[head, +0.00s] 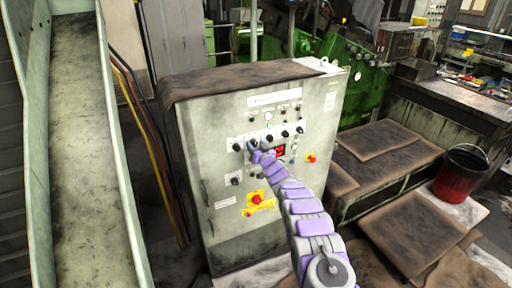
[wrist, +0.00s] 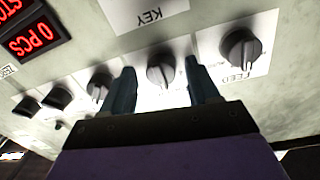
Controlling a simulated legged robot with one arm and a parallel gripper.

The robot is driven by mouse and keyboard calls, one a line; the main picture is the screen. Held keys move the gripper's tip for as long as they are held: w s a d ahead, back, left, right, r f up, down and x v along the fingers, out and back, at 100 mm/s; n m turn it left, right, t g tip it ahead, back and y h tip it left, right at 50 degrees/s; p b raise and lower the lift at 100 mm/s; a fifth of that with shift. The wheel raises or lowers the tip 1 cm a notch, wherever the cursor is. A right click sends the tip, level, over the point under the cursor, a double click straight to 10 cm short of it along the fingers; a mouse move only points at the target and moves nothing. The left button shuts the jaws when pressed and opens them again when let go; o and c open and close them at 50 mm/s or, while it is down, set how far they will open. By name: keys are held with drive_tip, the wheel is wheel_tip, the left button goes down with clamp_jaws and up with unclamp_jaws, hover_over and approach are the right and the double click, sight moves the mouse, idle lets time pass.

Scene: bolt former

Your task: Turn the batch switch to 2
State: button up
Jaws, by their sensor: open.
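My gripper (head: 256,152) is at the upper front of the grey control cabinet (head: 222,185), at the left part of a row of dark rotary knobs. In the wrist view, which shows the panel upside down, my gripper (wrist: 162,88) is open. Its two fingers stand on either side of a dark knob (wrist: 160,72) on a white plate; contact cannot be told. This knob is second from the left in the head view; its label is hidden or unreadable, so I cannot tell whether it is the batch switch. The knob beside it (wrist: 240,48) is labelled FEED.
A red display (wrist: 35,42) reads 0 PCS, with further knobs (wrist: 98,86) near it. A red emergency button (head: 257,199) on yellow sits lower on the cabinet, and another red button (head: 311,158) is at the right. A pale chute (head: 82,140) stands at the left.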

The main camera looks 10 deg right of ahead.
drive_tip(key=c, duration=1)
drive_tip(key=shift+n, duration=0.4)
drive_tip(key=n+b, duration=0.1)
drive_tip(key=n, duration=0.2)
drive_tip(key=shift+a+n, duration=0.1)
drive_tip(key=shift+n, duration=0.2)
drive_tip(key=shift+n+b, duration=0.8)
drive_tip(key=shift+n, duration=1.6)
drive_tip(key=shift+y, duration=0.3)
